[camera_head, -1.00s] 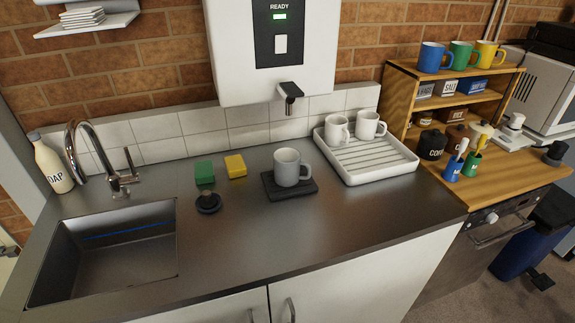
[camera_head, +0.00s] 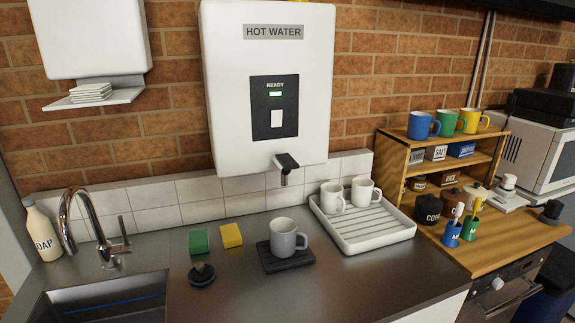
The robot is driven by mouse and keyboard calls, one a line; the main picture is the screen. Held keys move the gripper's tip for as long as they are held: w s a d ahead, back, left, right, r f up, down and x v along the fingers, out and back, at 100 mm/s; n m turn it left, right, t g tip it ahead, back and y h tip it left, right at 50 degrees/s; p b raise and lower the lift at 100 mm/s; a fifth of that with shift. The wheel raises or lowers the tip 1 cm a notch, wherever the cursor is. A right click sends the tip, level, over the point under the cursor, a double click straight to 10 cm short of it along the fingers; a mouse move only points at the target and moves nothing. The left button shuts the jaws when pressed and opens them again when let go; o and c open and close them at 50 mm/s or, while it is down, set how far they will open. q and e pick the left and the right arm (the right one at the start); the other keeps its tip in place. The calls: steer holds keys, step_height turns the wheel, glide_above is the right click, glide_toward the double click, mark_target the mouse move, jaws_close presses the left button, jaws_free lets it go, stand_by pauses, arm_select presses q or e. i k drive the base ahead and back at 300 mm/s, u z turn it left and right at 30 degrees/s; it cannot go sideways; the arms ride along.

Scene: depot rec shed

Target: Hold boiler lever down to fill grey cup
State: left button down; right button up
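The white boiler (camera_head: 226,100), labelled HOT WATER, hangs on the brick wall. Its dark panel (camera_head: 284,92) shows READY, a lit light and a pale rectangular piece. A black lever and spout (camera_head: 287,164) stick out at the boiler's bottom. The grey cup (camera_head: 286,237) stands upright on a dark mat (camera_head: 273,263) on the steel counter, below and slightly in front of the spout, handle to the right. I cannot see its inside clearly. Neither of my grippers is in view.
A white drainer tray (camera_head: 384,243) with two white mugs (camera_head: 333,196) stands to the right. Green (camera_head: 199,241) and yellow (camera_head: 231,235) sponges and a black plug (camera_head: 202,275) lie left of the mat. A tap (camera_head: 92,215) and sink are further left. The front counter is clear.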

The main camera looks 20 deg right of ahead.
mark_target(286, 161)
steer(key=u, duration=1.75)
steer(key=k, duration=0.8)
steer(key=z, duration=1.35)
